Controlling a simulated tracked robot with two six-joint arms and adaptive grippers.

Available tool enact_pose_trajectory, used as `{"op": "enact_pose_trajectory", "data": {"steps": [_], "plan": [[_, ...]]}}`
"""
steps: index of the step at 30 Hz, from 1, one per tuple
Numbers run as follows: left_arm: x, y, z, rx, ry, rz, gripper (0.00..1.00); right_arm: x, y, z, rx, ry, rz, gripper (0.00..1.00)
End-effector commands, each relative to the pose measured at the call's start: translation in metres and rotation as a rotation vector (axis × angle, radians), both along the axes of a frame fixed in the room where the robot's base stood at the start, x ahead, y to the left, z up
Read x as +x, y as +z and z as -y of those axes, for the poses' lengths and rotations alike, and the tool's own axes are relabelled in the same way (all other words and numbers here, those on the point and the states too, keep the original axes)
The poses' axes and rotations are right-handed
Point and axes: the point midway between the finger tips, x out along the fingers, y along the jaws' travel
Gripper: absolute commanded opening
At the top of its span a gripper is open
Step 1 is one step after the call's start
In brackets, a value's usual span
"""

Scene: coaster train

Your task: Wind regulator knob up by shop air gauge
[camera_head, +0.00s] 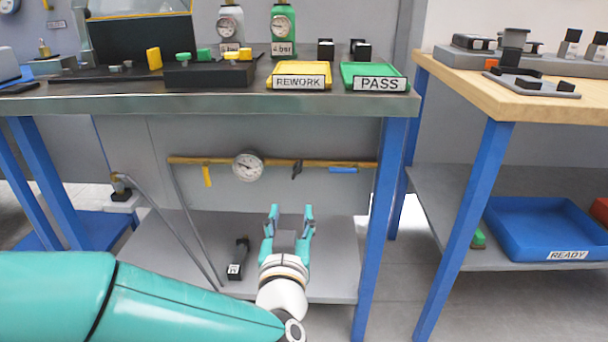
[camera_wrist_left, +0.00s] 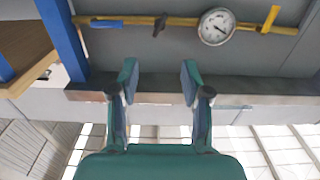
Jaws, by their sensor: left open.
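A round white gauge (camera_head: 248,167) sits on a brass pipe (camera_head: 190,160) below the grey workbench. A small black knob-like fitting (camera_head: 297,170) is on the same pipe, right of the gauge; I take it for the regulator knob. In the left wrist view the black fitting (camera_wrist_left: 160,25) and the gauge (camera_wrist_left: 216,27) show near the top. My left gripper (camera_head: 291,208) is open and empty, its fingers pointing toward the pipe below the fitting. The fingertips also show in the left wrist view (camera_wrist_left: 158,70), apart from the fitting. The gauge's reading is too small to tell. My right gripper is out of view.
A yellow handle (camera_head: 207,175) and a blue handle (camera_head: 343,170) flank the gauge and fitting along the pipe. A black device (camera_head: 238,259) lies on the lower shelf (camera_head: 335,258), left of my gripper. The workbench top (camera_head: 225,101) overhangs; a blue leg (camera_head: 383,230) stands right.

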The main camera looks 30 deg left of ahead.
Motion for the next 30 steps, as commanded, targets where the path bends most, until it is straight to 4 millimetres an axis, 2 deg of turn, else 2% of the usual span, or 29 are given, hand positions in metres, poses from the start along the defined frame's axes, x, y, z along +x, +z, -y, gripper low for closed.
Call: {"op": "enact_pose_trajectory", "data": {"steps": [4, 10, 20, 24, 25, 30], "plan": [[0.017, 0.003, -0.012, 0.002, 0.004, -0.007, 0.48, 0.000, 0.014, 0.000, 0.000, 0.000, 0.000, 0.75], [0.027, 0.008, -0.016, 0.012, 0.009, -0.010, 0.48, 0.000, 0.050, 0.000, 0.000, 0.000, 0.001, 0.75], [0.039, 0.005, -0.024, -0.001, -0.002, -0.010, 0.48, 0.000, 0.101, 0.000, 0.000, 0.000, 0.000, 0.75], [0.067, 0.003, -0.043, -0.002, 0.002, -0.005, 0.48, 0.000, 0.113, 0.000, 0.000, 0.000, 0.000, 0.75], [0.073, -0.002, -0.046, -0.002, 0.002, 0.000, 0.48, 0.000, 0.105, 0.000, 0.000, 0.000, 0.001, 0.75], [0.102, -0.002, -0.063, -0.002, 0.000, 0.001, 0.48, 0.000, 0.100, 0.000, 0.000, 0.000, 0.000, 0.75]]}}
